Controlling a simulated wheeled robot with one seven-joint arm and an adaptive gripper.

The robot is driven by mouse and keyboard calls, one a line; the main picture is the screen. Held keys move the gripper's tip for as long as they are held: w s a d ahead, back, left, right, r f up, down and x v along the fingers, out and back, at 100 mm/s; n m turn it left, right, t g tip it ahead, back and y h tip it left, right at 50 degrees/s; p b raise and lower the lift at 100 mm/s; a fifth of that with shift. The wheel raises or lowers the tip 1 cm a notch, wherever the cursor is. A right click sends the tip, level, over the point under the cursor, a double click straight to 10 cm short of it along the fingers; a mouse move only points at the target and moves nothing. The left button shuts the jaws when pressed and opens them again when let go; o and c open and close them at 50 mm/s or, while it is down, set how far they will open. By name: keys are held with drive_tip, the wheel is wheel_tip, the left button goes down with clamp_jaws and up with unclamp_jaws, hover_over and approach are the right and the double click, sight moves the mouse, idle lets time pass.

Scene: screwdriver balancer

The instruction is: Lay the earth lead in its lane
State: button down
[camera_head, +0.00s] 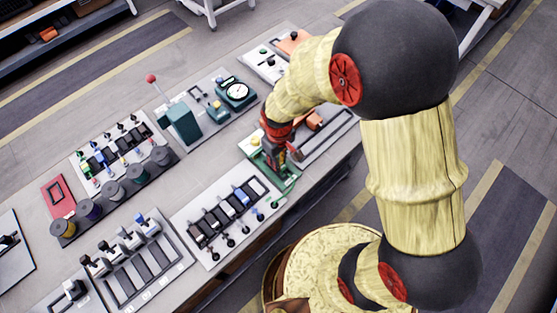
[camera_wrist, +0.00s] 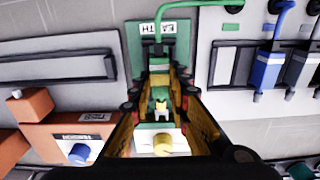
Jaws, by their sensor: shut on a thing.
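My gripper (camera_head: 277,162) is low over a green plate (camera_head: 291,183) near the table's front edge. In the wrist view its fingers (camera_wrist: 160,92) are closed around the green end of the earth lead (camera_wrist: 160,94), largely hidden between them. The green lead (camera_wrist: 190,4) runs over the plate and off to the right toward the block of coloured switches. The plate (camera_wrist: 178,28) carries an EARTH label, upside down in that view. Whether the lead's end touches the plate cannot be told. A long grey recess (camera_wrist: 60,68) lies left of the plate; I cannot tell whether it is the lane.
A block of switches with blue and grey levers (camera_head: 228,212) stands left of my gripper. An orange block with a blue knob (camera_wrist: 78,153) sits close by in the wrist view. A teal press (camera_head: 184,124) and a round dial (camera_head: 236,91) stand farther back.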

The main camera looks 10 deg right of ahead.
drive_tip(key=shift+f+b, duration=0.3)
drive_tip(key=shift+f, duration=0.3)
idle(0.4)
drive_tip(key=c, duration=1.7)
unclamp_jaws()
drive_tip(key=shift+o, duration=0.4)
wheel_tip(320, 180, up, 12)
